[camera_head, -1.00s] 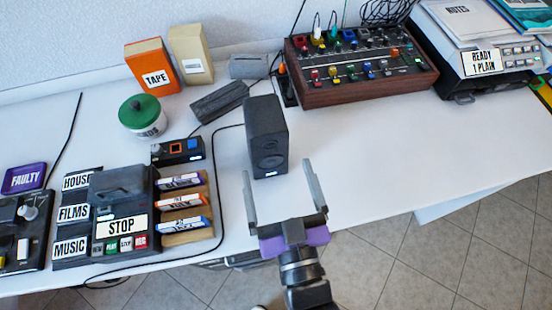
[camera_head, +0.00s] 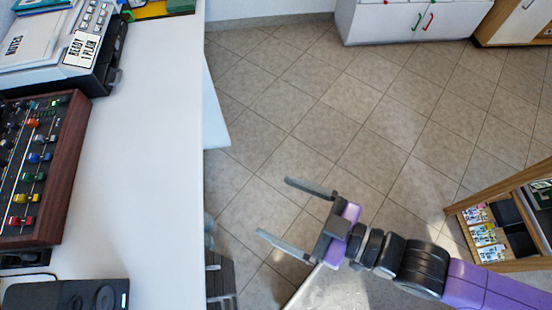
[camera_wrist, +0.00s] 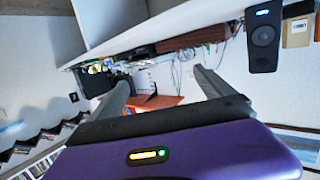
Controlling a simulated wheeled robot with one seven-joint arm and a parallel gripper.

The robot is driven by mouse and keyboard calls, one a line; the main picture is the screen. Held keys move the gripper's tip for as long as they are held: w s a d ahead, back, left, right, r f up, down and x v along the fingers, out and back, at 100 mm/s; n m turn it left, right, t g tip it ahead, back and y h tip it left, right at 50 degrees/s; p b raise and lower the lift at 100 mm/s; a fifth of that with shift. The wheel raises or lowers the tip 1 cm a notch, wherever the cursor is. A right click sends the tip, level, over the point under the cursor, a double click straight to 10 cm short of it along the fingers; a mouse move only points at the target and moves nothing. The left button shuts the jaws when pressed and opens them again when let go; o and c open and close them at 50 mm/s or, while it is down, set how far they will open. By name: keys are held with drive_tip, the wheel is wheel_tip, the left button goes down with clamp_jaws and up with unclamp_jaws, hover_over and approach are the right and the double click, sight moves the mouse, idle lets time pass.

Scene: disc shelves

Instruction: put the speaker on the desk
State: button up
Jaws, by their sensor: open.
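The speaker (camera_head: 65,294) is a black box with a round driver and a small lit display. It stands on the white desk (camera_head: 150,150) and is cut off by the bottom left corner of the head view. The wrist view shows it upside down at the top right (camera_wrist: 263,42), clear of my fingers. My gripper (camera_head: 272,207) is open and empty. In the head view it appears over the tiled floor, right of the desk edge and apart from the speaker. Its two fingers also show in the wrist view (camera_wrist: 160,77).
A wood-sided mixer (camera_head: 62,175) and a grey printer-like machine (camera_head: 95,55) stand on the desk. A dark slatted object (camera_head: 220,280) is below the desk edge. A wooden rack (camera_head: 500,225) stands at right, white cabinets (camera_head: 410,20) at the back. Open tiled floor lies between.

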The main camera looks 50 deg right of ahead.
drive_tip(key=s+d+r+m+h, duration=0.2)
drive_tip(key=s+d+m+h, duration=0.1)
drive_tip(key=s+d, duration=0.2)
drive_tip(key=shift+s+g+h, duration=0.3)
drive_tip(key=shift+s+h, duration=0.1)
drive_tip(key=shift+s, duration=0.55)
wheel_tip(320, 180, up, 3)
drive_tip(key=p, duration=0.3)
idle(1.3)
